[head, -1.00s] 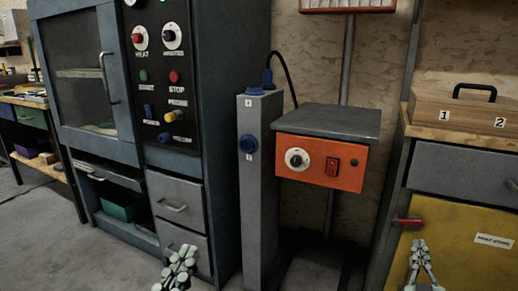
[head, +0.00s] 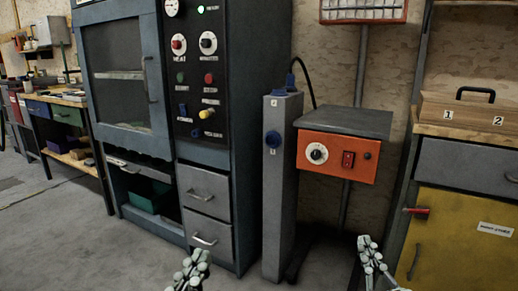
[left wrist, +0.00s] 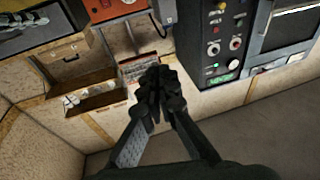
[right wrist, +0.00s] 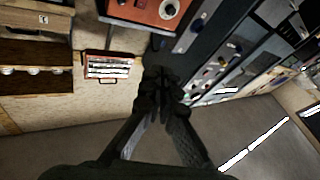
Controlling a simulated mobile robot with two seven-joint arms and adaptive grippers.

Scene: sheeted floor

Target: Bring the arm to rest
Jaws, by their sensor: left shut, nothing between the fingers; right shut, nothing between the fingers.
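My left gripper (head: 190,270) is at the bottom of the head view, in front of the grey cabinet's drawers and apart from them. In the left wrist view its dark fingers (left wrist: 158,85) are together with nothing between them.
A tall oven cabinet (head: 245,120) with knobs and a lit green lamp stands at the left. Beside it are a grey post (head: 283,200) and an orange control box (head: 335,170). A workbench with a yellow door (head: 450,240) is at right. Floor (head: 70,235) is open at lower left.

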